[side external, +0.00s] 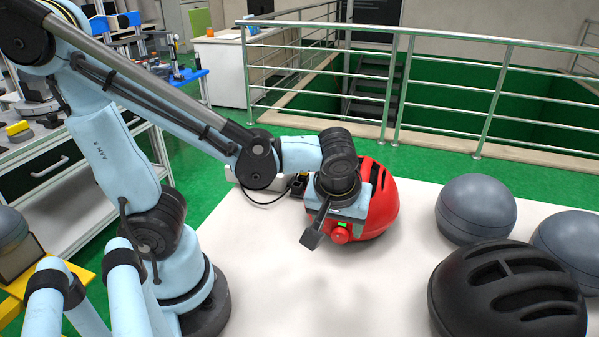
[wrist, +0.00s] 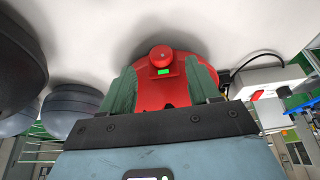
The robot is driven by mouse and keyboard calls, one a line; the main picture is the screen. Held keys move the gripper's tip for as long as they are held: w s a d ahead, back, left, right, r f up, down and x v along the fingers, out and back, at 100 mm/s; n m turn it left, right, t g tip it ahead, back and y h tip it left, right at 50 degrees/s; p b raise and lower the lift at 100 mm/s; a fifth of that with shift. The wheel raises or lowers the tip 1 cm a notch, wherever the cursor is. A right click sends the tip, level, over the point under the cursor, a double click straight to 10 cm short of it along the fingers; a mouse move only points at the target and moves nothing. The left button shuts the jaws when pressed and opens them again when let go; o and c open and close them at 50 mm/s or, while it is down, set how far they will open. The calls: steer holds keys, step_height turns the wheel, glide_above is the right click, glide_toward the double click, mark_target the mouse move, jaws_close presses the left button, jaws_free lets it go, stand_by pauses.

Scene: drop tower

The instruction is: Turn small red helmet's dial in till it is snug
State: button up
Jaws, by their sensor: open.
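The small red helmet (side external: 384,205) sits on the white table, partly hidden behind my wrist in the side view. Its round red dial (side external: 341,235) faces the side camera. In the wrist view the dial (wrist: 161,54) is at the upper middle of the red helmet (wrist: 160,92), with a small green patch just below it. My gripper (wrist: 162,76) is open, with one finger on each side of the dial and a gap on both sides. In the side view one dark finger of my gripper (side external: 326,235) shows left of the dial; the other finger is hard to make out.
A black vented helmet (side external: 508,297) stands at the front right of the table. Grey domes (side external: 476,208) stand behind it. A white box (wrist: 268,80) with a cable is beside the red helmet. The front middle of the white table (side external: 340,300) is clear.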

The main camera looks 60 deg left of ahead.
step_height(320, 180, up, 7)
steer(key=w+d+m+g, duration=0.1)
steer(key=m+g, duration=0.1)
steer(key=m, duration=1.1)
steer(key=shift+d+f+m+g, duration=0.15)
steer(key=shift+d+m+g, duration=0.15)
steer(key=shift+d+m, duration=0.1)
steer(key=a+n+t+h, duration=0.1)
steer(key=t, duration=0.1)
steer(key=a+f+n+t+h, duration=0.1)
steer(key=a+n+t, duration=0.1)
steer(key=a+n+t+h, duration=0.1)
steer(key=t, duration=0.1)
steer(key=shift+s+a+f+n+t, duration=0.25)
steer(key=shift+a+f+n+t, duration=0.05)
steer(key=shift+a+f+n, duration=0.1)
stand_by(0.4)
